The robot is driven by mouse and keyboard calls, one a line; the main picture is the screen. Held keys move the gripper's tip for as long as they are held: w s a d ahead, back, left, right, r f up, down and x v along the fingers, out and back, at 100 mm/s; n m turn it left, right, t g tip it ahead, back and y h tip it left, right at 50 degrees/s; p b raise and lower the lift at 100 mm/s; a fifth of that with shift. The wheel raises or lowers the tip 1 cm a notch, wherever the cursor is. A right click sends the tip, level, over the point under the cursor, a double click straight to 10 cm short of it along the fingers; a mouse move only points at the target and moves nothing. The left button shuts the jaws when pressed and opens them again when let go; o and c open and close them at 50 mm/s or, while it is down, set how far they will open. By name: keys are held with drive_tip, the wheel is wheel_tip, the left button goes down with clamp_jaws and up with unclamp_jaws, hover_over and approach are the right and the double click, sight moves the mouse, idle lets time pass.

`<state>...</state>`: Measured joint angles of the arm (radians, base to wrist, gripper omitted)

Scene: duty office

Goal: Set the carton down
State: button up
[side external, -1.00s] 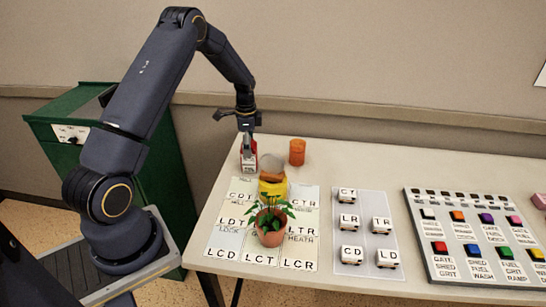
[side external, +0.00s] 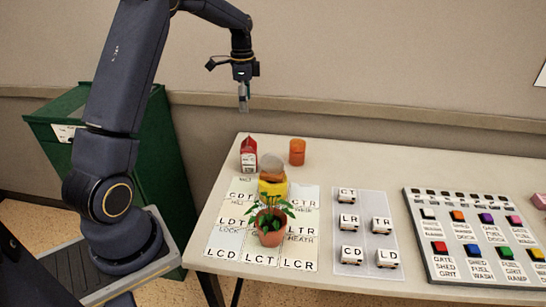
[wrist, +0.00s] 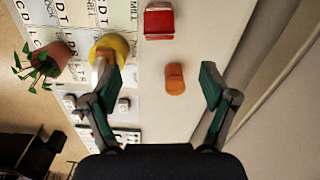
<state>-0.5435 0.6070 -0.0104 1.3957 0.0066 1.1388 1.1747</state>
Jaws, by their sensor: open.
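The red and white carton (side external: 249,155) stands upright on the table at its back left corner, behind the lettered sheets. In the wrist view the carton (wrist: 159,22) shows from above near the top. My gripper (side external: 243,105) is raised well above the table, over the carton and apart from it. In the wrist view my gripper (wrist: 158,80) has its two fingers spread wide with nothing held between them.
An orange cup (side external: 297,152) stands right of the carton. A yellow pot (side external: 273,187) and a potted plant (side external: 269,228) stand in front, on the lettered sheets. Lettered blocks (side external: 348,222) and a button panel (side external: 478,235) lie farther right. A green cabinet (side external: 50,117) stands left.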

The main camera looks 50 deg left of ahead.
drive_tip(key=s+d+r+n+t, duration=0.1)
drive_tip(key=s+d+r+n, duration=0.15)
drive_tip(key=d+r, duration=0.55)
drive_tip(key=s+d+r+n+t, duration=0.1)
drive_tip(key=s+d+r, duration=0.1)
drive_tip(key=s+d, duration=0.4)
drive_tip(key=s+d+r+n+t, duration=0.2)
drive_tip(key=s+d+r, duration=0.1)
drive_tip(key=s+d, duration=0.3)
drive_tip(key=shift+s+d+y, duration=0.3)
drive_tip(key=shift+s+d, duration=0.05)
drive_tip(key=shift+d, duration=0.35)
drive_tip(key=shift+n+t, duration=0.7)
drive_tip(key=shift+n, duration=0.05)
drive_tip(key=s+d, duration=0.1)
drive_tip(key=s, duration=0.1)
drive_tip(key=s+d+f, duration=0.1)
drive_tip(key=s, duration=0.1)
drive_tip(key=s+d+f, duration=0.1)
drive_tip(key=s, duration=0.1)
drive_tip(key=shift+d, duration=0.15)
drive_tip(key=shift+s+d+f, duration=0.2)
drive_tip(key=shift+s+f, duration=0.05)
drive_tip(key=shift+s, duration=0.15)
drive_tip(key=c, duration=0.9)
